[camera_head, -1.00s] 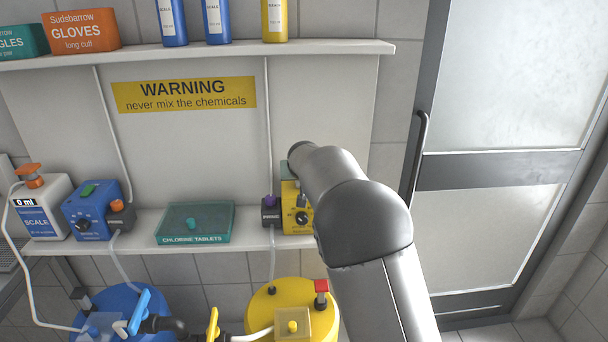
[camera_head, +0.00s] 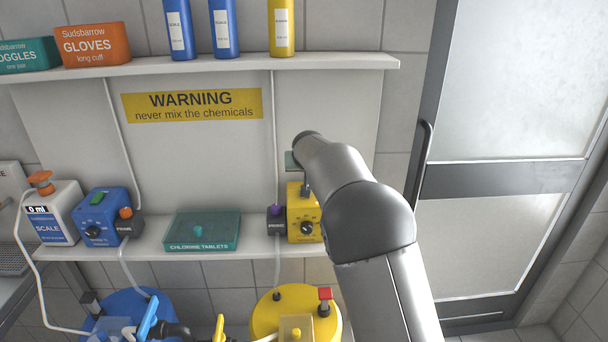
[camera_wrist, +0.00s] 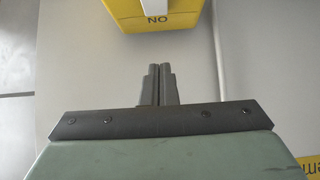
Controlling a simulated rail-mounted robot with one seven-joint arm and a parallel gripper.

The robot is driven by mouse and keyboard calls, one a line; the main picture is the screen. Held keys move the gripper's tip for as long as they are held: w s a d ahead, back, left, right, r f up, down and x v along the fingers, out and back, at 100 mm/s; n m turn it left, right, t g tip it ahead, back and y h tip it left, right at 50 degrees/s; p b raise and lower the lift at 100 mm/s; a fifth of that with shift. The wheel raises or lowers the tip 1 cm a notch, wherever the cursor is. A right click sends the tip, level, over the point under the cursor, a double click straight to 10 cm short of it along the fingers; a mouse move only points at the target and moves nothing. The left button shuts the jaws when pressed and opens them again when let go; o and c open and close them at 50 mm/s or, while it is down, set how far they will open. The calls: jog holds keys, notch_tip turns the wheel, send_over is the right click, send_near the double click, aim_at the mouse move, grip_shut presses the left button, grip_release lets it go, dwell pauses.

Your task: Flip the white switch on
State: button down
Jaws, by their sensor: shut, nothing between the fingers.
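The yellow pump box (camera_head: 301,226) with a black dial stands on the lower shelf, partly behind my arm. In the wrist view a yellow housing (camera_wrist: 135,20) shows at the top edge, with upside-down "ON" lettering on its near face. My gripper (camera_wrist: 161,68) is shut and empty, its two fingertips together just short of that housing and apart from it in the picture. In the head view my gripper (camera_head: 306,192) points down over the top of the yellow box, mostly hidden by my arm.
A dark connector with a purple knob (camera_head: 276,211) sits left of the yellow box. A teal chlorine tablets box (camera_head: 188,243) and a blue pump box (camera_head: 94,221) stand farther left. The upper shelf (camera_head: 335,63) holds bottles. A yellow drum (camera_head: 262,322) is below.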

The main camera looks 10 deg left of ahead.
jog(key=w+r+b+v, duration=0.1)
jog(key=b+v, duration=0.1)
jog(key=v, duration=0.7)
jog(key=shift+b, duration=0.3)
jog(key=shift+r, duration=0.15)
jog(key=s+d+f+m+g+h, duration=0.1)
jog(key=s+d+f+g, duration=0.15)
jog(key=s+d, duration=0.55)
jog(key=s+d+f+m+g, duration=0.1)
jog(key=s+d+f, duration=0.2)
jog(key=s+d, duration=0.5)
jog(key=s+d+f+g, duration=0.1)
jog(key=s+d+f, duration=0.2)
jog(key=s, duration=0.6)
jog(key=s+d+f+g, duration=0.2)
jog(key=s+f, duration=0.3)
jog(key=s, duration=0.5)
jog(key=s+d+f+g, duration=0.2)
jog(key=s+d+f, duration=0.1)
jog(key=s, duration=0.6)
jog(key=shift+s+d+f+h, duration=0.3)
jog(key=shift+s+f+h, duration=0.1)
jog(key=shift+f, duration=0.15)
